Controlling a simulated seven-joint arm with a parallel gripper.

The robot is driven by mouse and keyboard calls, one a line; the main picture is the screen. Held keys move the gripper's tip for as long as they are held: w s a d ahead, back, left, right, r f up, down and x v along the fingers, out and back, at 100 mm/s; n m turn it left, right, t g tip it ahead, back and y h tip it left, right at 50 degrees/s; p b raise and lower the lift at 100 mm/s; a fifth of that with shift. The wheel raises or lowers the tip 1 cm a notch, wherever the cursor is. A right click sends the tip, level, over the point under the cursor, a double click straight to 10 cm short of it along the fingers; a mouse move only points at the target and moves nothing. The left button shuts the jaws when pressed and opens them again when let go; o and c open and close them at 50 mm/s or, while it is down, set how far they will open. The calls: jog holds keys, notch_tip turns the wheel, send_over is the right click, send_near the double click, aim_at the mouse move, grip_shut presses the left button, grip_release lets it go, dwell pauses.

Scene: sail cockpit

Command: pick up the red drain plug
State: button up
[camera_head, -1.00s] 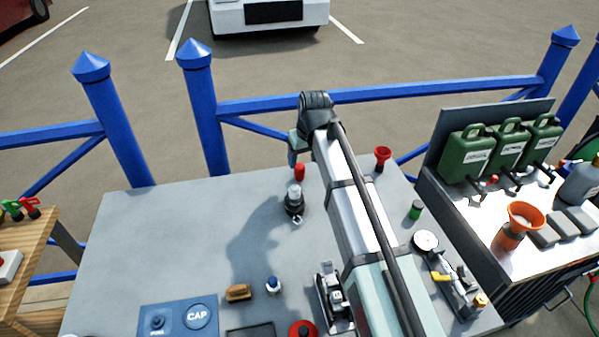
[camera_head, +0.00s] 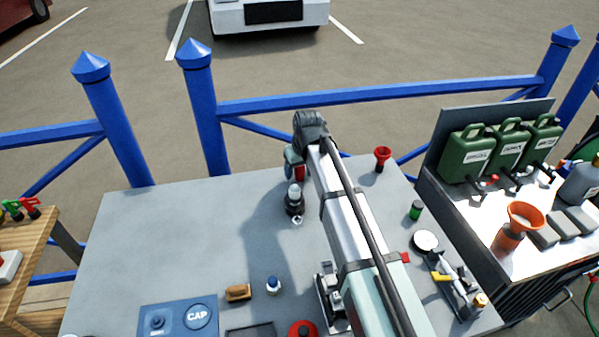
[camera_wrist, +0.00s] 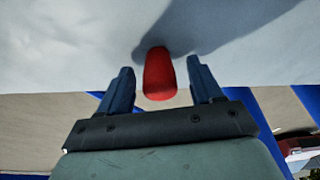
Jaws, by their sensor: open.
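The red drain plug (camera_wrist: 159,72) stands on the grey table and shows in the wrist view between my two dark blue fingers. My gripper (camera_wrist: 160,78) is open, with one finger on each side of the plug and a visible gap at both sides. In the head view, the plug (camera_head: 300,173) is partly hidden by my gripper (camera_head: 293,170) near the table's far edge. I cannot tell in the wrist view how far down the plug the fingers reach.
A dark fitting with a pale top (camera_head: 294,201) stands just in front of the plug. A blue railing (camera_head: 380,94) runs behind the table. The table's left part is clear.

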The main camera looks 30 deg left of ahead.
jog(key=shift+c, duration=0.2)
jog(key=c, duration=1.1)
jog(key=shift+r, duration=0.1)
